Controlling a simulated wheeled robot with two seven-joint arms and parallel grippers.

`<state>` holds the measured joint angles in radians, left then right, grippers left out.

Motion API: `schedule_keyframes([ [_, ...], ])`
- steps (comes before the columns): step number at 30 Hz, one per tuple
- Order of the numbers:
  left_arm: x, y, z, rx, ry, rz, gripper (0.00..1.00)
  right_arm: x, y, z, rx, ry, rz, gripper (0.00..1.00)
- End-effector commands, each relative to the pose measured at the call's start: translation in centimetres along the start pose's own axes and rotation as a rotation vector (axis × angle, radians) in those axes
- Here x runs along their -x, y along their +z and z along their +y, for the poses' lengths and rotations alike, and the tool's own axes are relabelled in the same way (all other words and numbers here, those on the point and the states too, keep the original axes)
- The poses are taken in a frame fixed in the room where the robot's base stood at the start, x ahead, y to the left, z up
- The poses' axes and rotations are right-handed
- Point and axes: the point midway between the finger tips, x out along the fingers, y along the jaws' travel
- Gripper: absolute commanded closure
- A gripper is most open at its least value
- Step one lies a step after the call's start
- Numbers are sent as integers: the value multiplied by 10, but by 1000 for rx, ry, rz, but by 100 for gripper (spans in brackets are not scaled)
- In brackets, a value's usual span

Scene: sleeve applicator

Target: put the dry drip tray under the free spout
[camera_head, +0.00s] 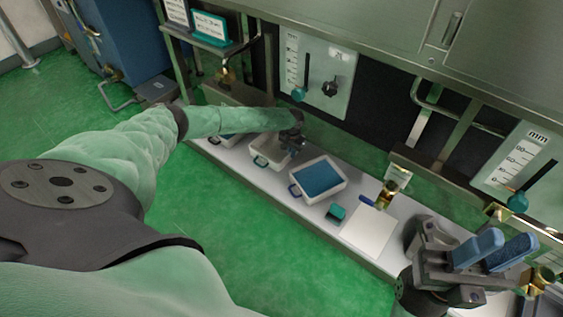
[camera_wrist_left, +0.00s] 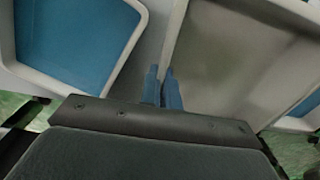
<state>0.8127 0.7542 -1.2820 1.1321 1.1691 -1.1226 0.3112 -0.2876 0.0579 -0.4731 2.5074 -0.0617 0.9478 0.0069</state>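The dry drip tray (camera_head: 262,160) is a pale tray with a bare grey floor, on the long white shelf between two trays with blue inside. It fills the right of the left wrist view (camera_wrist_left: 235,60). My left gripper (camera_head: 293,146) is at its right side. In the left wrist view its blue fingers (camera_wrist_left: 163,88) are close together at the tray's rim, which seems to run between them. My right gripper (camera_head: 498,250) is at the lower right, fingers apart and empty. A brass spout (camera_head: 387,194) stands over the shelf; another brass fitting (camera_head: 540,279) is beside my right gripper.
A blue-filled tray (camera_head: 320,178) stands right of the dry one; another blue-filled tray (camera_head: 228,140) is partly hidden at the left. A teal block (camera_head: 336,212) and white sheet (camera_head: 368,232) lie further right. The machine front with gauge panels (camera_head: 318,75) rises behind.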

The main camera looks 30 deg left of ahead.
Motion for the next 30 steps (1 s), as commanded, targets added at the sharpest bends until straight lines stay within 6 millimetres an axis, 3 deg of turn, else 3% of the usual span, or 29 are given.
schedule_keyframes([
  [3,-13,11,-18,2,-1,0,100,4,1,-1,-13,5,5,75],
  [9,-23,21,-32,1,0,1,100,5,2,-2,-28,11,7,75],
  [14,-29,22,-34,0,1,1,100,8,2,-3,-33,13,7,75],
  [22,-62,22,-34,1,0,1,100,18,3,-5,-45,12,10,75],
  [30,-63,22,-34,1,0,1,100,16,5,-6,-45,0,12,75],
])
